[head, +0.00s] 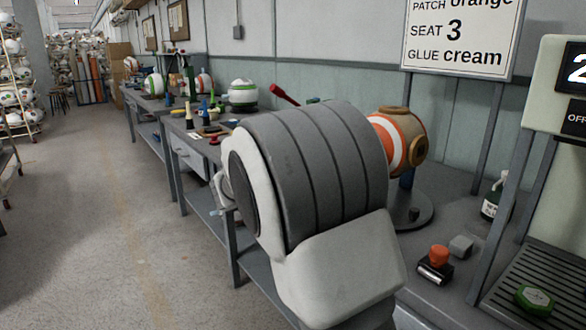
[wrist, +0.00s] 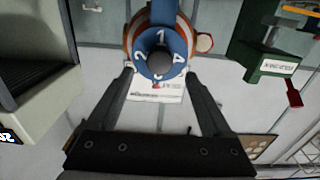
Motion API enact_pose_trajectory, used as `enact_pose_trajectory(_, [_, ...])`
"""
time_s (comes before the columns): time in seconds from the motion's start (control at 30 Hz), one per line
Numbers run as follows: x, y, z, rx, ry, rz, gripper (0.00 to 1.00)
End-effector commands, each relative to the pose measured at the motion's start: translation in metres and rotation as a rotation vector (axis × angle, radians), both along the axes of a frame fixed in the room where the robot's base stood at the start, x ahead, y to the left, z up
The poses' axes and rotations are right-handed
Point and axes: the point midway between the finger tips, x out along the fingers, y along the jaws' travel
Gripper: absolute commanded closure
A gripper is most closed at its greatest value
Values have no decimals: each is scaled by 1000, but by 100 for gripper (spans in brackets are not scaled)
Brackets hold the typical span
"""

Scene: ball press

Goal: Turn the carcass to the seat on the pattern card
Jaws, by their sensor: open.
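The carcass (head: 418,132), an orange, white and tan ball, sits on a round-based stand (head: 412,212) on the bench, partly hidden behind my arm. In the wrist view the carcass (wrist: 131,36) shows behind a blue collar (wrist: 180,47) with a grey round centre. The collar reads 1 at the top, 2 at left and 4 at right; a digit at the bottom is partly hidden. My open gripper (wrist: 159,71) has one fingertip on each side of the collar's lower part; contact cannot be told. The pattern card (head: 460,42) reads patch orange, seat 3, glue cream.
A machine with a display (head: 560,85) and a slatted tray stands at right. A dark green device (wrist: 257,55) is at the wrist view's right. The floor at left is clear.

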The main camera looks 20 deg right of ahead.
Motion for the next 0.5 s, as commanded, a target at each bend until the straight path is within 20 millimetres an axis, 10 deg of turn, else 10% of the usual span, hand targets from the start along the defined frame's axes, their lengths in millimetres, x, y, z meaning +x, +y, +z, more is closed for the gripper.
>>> enact_pose_trajectory(0.5, [-37,90,0,0,1,0,17])
